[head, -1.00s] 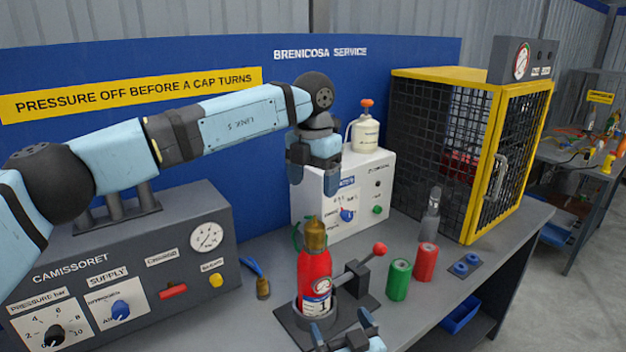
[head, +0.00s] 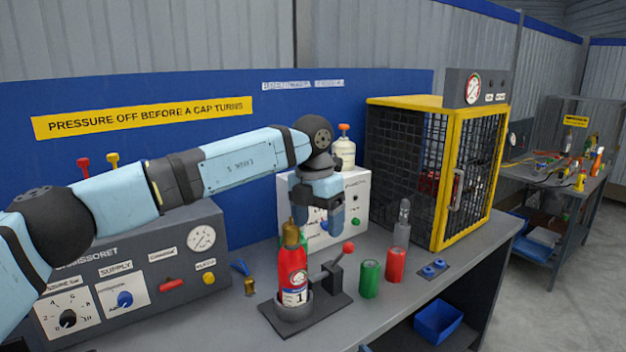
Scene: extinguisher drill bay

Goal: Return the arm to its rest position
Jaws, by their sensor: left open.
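My left arm reaches in from the left across the grey supply panel (head: 130,260). Its gripper (head: 319,222) points down, open and empty, in front of the white box (head: 350,200) and partly hiding it. Behind and to the right of the red extinguisher's (head: 292,268) brass top in the picture, it appears apart from it. My right gripper is not in view.
A lever with a red knob (head: 348,247) stands beside the extinguisher. Green (head: 370,279) and red (head: 396,266) cylinders and a grey bottle (head: 402,225) stand to the right, before the yellow-framed mesh cage (head: 437,190). A brass fitting (head: 250,287) lies left.

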